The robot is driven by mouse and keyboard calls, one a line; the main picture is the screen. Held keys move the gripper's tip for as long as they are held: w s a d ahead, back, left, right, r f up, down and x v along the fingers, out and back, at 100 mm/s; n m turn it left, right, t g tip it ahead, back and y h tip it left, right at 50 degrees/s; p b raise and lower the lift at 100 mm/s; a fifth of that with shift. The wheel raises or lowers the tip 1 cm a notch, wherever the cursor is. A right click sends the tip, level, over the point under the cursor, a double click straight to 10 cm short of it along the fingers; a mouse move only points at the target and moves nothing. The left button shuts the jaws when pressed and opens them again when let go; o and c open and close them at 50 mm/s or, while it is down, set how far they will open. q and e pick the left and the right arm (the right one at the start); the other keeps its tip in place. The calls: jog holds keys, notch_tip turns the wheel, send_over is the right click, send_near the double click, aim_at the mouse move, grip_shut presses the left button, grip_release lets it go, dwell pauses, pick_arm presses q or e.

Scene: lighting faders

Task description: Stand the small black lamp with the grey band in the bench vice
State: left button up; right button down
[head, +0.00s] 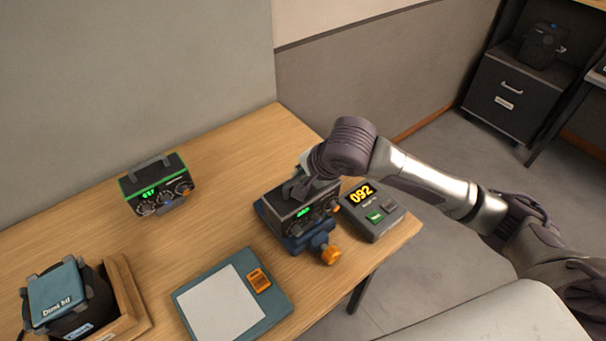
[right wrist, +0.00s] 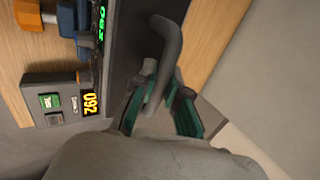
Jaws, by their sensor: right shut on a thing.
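The small black lamp with the grey band (head: 287,207) has a green display, knobs and a grey top handle, and is upright at the blue bench vice (head: 321,240). I cannot tell whether it rests between the jaws or is held just above them. My right gripper (head: 301,188) is shut on its handle from above. In the right wrist view, the gripper's green-lined fingers (right wrist: 158,108) are on either side of the bent handle (right wrist: 168,45), and the lamp's dark body (right wrist: 124,45) is beside them. My left gripper is not in view.
A similar black lamp with a green band (head: 174,163) stands further back. A box reading 092 (head: 385,222) is right of the vice, near the table edge. A blue-framed pad (head: 277,293) lies in front. A wooden tray (head: 125,290) holds a blue-topped black item. Between them the table is clear.

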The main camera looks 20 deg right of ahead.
jog(key=shift+w+f+p, duration=0.1)
jog(key=shift+f+p, duration=0.45)
jog(key=shift+p, duration=0.1)
dwell(0.8)
jog(key=c, duration=1.1)
grip_release()
jog(key=shift+c, duration=0.2)
jog(key=shift+o, duration=0.5)
jog(key=shift+s+f, duration=0.25)
jog(key=shift+f, duration=0.05)
jog(key=o, duration=1)
jog(key=shift+o, duration=0.2)
jog(key=shift+r, duration=0.1)
notch_tip(320, 180, up, 6)
jog(key=p, duration=0.6)
jog(key=shift+p, duration=0.4)
jog(key=shift+r+p, duration=0.75)
jog(key=shift+r, duration=0.3)
